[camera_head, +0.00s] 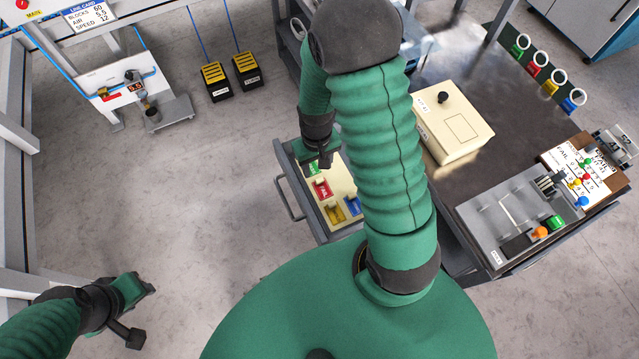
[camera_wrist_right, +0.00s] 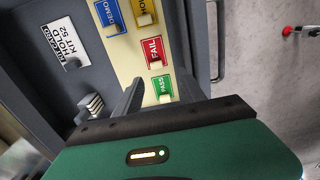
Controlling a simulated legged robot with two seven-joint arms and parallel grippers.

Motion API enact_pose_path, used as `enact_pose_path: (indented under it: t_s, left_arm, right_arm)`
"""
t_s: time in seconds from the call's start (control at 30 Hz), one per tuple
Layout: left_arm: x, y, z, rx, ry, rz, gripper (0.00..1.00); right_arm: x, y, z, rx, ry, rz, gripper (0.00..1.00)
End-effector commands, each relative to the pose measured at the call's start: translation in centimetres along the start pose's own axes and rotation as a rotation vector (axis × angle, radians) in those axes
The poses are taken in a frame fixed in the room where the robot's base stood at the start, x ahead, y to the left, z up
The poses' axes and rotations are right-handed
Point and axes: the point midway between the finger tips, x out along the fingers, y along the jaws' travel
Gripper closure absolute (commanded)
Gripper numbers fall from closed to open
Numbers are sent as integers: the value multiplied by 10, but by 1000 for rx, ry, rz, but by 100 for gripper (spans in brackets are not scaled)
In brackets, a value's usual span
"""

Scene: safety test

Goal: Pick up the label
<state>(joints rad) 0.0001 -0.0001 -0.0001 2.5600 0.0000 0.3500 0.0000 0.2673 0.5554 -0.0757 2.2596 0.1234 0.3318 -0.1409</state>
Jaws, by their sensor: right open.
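A drawer (camera_head: 291,198) holds several coloured labels with small tabs: green PASS (camera_wrist_right: 160,88), red FAIL (camera_wrist_right: 153,50), a yellow one (camera_wrist_right: 143,10) and blue DEMO (camera_wrist_right: 109,15). In the head view the green label (camera_head: 313,168), red label (camera_head: 321,188), yellow label (camera_head: 336,213) and blue label (camera_head: 353,205) show beside my right arm. My right gripper (camera_head: 325,162) is open over the drawer. In the right wrist view its fingers (camera_wrist_right: 160,86) stand around the green PASS label, apparently without holding it.
A cream box (camera_head: 453,122) with a black knob stands on the dark bench. A grey fixture (camera_head: 510,215) and a marked board (camera_head: 578,168) are at right. A card reading HOLD KIT 52 (camera_wrist_right: 65,40) lies beside the labels. Floor left of the drawer is clear.

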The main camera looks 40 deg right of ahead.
Motion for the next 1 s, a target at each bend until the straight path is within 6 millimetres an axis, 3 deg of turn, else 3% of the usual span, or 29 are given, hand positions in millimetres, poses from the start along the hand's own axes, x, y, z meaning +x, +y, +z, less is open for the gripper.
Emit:
enact_pose_path:
  t_s: [0.03,0.17,0.43,0.7,1.0]
  left_arm:
    - [6,0,1,0,0,0,64]
    - [8,0,2,0,0,0,64]
    - [25,0,6,0,0,0,64]
    - [24,0,6,0,0,0,64]
    - [24,0,6,0,0,0,64]
  right_arm:
    - [13,0,1,0,-3,0,53]
    - [24,0,1,1,0,0,53]
    - [69,4,5,0,-1,0,53]
    - [73,4,4,0,3,-1,53]
    - [73,4,4,0,2,-1,91]
